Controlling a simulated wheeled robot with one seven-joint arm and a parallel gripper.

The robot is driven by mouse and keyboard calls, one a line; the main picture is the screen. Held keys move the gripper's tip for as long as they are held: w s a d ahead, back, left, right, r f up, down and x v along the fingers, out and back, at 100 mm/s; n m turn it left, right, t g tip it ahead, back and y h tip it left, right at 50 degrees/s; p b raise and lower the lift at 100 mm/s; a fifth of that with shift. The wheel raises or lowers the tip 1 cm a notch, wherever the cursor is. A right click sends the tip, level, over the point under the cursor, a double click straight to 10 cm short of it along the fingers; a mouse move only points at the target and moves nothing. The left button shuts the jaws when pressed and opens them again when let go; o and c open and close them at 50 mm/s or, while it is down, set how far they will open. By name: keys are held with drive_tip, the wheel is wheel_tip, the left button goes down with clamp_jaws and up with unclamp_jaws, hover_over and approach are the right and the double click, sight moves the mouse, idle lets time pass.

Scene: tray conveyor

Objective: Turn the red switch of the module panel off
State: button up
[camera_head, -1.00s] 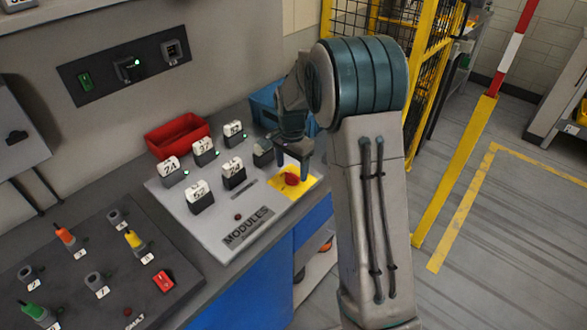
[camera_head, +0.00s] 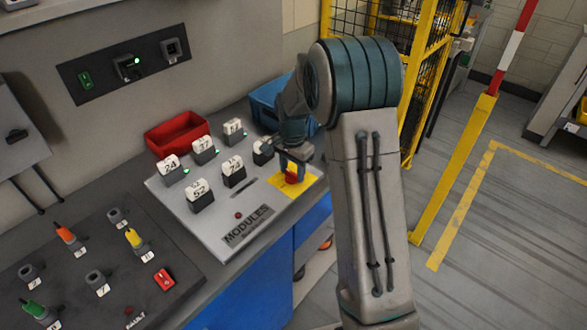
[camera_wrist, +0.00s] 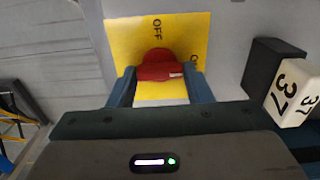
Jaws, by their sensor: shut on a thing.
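The red switch (camera_head: 291,178) sits on a yellow plate (camera_head: 312,180) at the right end of the grey module panel (camera_head: 222,243). In the wrist view the red knob (camera_wrist: 160,65) shows a small white mark at its lower right. The yellow plate (camera_wrist: 120,40) reads OFF above the knob, and a partly hidden label shows at its right. My gripper (camera_head: 292,172) reaches down over the switch. In the wrist view its two blue fingers (camera_wrist: 160,86) stand on either side of the knob, shut on it. The knob's lower part is hidden.
Several numbered modules stand on the panel left of the switch, including 52 (camera_head: 200,197) and 24 (camera_head: 169,168). A red bin (camera_head: 178,134) and a blue bin (camera_head: 266,103) stand behind. A dark panel with coloured plugs (camera_head: 110,270) lies at the left.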

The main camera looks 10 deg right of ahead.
drive_tip(key=shift+w, duration=0.1)
drive_tip(key=n+b, duration=0.1)
drive_tip(key=n, duration=0.3)
drive_tip(key=n+b, duration=0.1)
drive_tip(key=n, duration=0.3)
drive_tip(key=shift+b, duration=0.3)
drive_tip(key=n, duration=0.5)
drive_tip(key=shift+r, duration=0.15)
drive_tip(key=n, duration=0.4)
drive_tip(key=shift+n+b, duration=0.3)
drive_tip(key=o, duration=1)
